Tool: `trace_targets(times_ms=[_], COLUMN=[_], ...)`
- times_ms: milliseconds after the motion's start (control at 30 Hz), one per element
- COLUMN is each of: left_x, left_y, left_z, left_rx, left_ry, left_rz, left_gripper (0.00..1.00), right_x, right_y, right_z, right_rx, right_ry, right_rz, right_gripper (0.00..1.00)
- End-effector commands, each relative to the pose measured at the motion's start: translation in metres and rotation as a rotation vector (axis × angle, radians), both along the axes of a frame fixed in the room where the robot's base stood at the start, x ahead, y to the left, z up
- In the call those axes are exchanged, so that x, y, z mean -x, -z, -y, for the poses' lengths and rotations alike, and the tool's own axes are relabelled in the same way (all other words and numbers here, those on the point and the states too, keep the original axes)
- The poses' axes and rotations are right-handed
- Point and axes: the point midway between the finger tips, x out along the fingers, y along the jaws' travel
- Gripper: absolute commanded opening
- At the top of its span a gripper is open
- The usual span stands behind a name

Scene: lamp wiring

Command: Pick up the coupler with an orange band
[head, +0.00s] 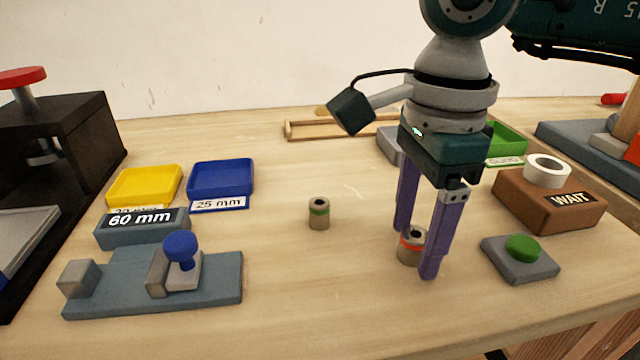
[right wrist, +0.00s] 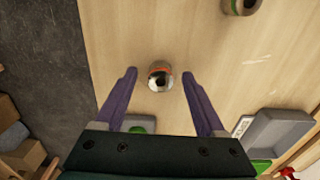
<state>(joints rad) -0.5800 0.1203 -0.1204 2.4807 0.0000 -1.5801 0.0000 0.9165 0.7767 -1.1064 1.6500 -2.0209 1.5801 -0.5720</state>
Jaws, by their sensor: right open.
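The coupler with an orange band (head: 411,247) stands upright on the table, a short tan cylinder with a dark hole in its top. My right gripper (head: 416,252) is open, its purple fingers pointing down on either side of this coupler. In the right wrist view the orange-banded coupler (right wrist: 160,76) lies between the two fingertips (right wrist: 158,73), with a gap on each side. A similar coupler with a green band (head: 319,214) stands to the left in the head view. It also shows at the top of the right wrist view (right wrist: 241,5). My left gripper is not in view.
A grey pad with a green button (head: 522,248) and a brown block marked WAIT (head: 550,205) stand right of the gripper. A blue-grey fixture (head: 215,283), a yellow tray (head: 144,186) and a blue tray (head: 220,178) are at left. The table's middle is mostly clear.

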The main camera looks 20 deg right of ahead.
Motion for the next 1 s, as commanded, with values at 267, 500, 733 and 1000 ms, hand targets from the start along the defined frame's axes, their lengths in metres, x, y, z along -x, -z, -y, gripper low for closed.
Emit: trace_targets(times_ms=[267,500,733,1000], left_x=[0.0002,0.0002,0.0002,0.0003], left_y=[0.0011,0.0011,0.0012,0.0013], left_z=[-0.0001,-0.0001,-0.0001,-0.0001], left_rx=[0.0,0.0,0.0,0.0], left_ry=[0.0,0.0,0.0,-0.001], left_rz=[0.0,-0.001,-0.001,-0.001], left_gripper=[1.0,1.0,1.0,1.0], right_x=[-0.0001,-0.0001,-0.0001,-0.0001], right_y=[0.0069,0.0066,0.0064,0.0064], right_z=[-0.0003,-0.0003,-0.0002,-0.0002], right_rx=[-0.001,-0.001,-0.001,-0.001], right_ry=[0.0,0.0,0.0,0.0], right_rz=[0.0,0.0,0.0,0.0], right_gripper=[0.72,0.48,0.23,0.0])
